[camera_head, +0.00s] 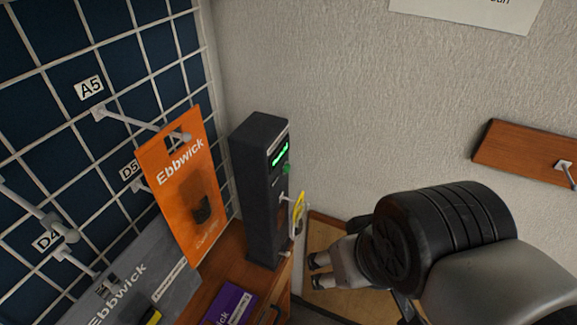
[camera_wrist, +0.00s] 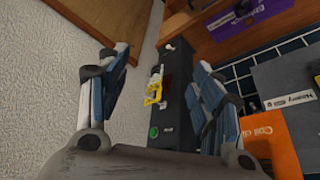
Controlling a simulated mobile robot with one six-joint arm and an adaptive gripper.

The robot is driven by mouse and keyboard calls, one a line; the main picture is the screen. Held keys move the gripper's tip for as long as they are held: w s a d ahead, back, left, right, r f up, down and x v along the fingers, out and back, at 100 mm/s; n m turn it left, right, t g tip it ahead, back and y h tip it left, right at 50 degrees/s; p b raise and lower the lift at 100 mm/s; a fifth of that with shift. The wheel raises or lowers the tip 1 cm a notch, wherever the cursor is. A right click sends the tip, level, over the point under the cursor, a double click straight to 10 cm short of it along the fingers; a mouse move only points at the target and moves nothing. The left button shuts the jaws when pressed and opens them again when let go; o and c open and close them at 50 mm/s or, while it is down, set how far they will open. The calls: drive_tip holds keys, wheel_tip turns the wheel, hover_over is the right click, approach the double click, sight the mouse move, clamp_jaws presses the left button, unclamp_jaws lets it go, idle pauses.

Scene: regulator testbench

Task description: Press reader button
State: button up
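The reader (camera_head: 262,205) is a tall dark box with a lit green display, standing by the wall at the end of the shelf. Its round green button (camera_head: 287,168) sits on the front, just below the display. The button also shows in the wrist view (camera_wrist: 154,132), low between my fingers. A yellow piece (camera_head: 299,212) is on the reader's front below the button; it also shows in the wrist view (camera_wrist: 153,92). My gripper (camera_head: 320,271) is open and empty, right of the reader's lower part and apart from the button. In the wrist view its fingers (camera_wrist: 162,58) stand wide apart.
A grid panel at left has hooks (camera_head: 125,120) and labels. An orange Ebbwick package (camera_head: 180,165) hangs close left of the reader. A grey package (camera_head: 125,285) and a purple one (camera_head: 228,306) are lower. A wooden shelf (camera_head: 530,150) is at right. Bare wall lies between.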

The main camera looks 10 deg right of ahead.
clamp_jaws()
idle(0.6)
idle(1.2)
